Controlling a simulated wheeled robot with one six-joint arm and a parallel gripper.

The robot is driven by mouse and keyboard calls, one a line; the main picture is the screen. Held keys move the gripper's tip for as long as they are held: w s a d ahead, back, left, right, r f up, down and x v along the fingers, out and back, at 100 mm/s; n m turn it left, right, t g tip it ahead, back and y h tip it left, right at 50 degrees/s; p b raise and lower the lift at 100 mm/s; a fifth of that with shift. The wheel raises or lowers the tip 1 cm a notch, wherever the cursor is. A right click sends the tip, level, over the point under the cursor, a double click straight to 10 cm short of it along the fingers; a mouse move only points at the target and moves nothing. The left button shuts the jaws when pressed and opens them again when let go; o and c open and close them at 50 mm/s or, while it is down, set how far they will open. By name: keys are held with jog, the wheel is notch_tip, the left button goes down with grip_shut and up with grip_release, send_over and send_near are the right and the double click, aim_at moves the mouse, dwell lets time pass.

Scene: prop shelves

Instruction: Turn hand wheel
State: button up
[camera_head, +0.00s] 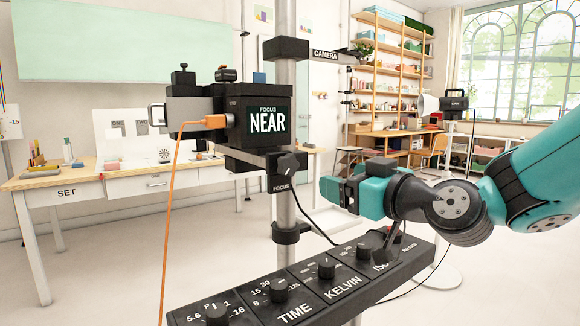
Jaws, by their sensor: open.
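A black focus knob (288,163) with a pale pointer mark sits on a short bracket, above a label reading FOCUS. It is the round control nearest my gripper; I see no spoked hand wheel. The black camera (238,112) above it has a screen (267,122) reading FOCUS NEAR. My teal and black gripper (330,188) is open, to the right of the knob and slightly lower, pointing left. It looks apart from the knob, with nothing visible between its fingers. The gap between the fingers is partly hidden from this angle.
A black panel (345,308) with several knobs, labelled TIME and KELVIN among others, lies below my gripper. A grey upright pole (285,215) carries the camera. An orange cable (170,215) hangs at left. A wooden table (70,185) stands behind.

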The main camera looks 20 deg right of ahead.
aim_at(290, 165)
jog(key=p+x, duration=1)
jog(key=x, duration=0.7)
jog(key=shift+s, duration=0.1)
jog(key=c, duration=0.9)
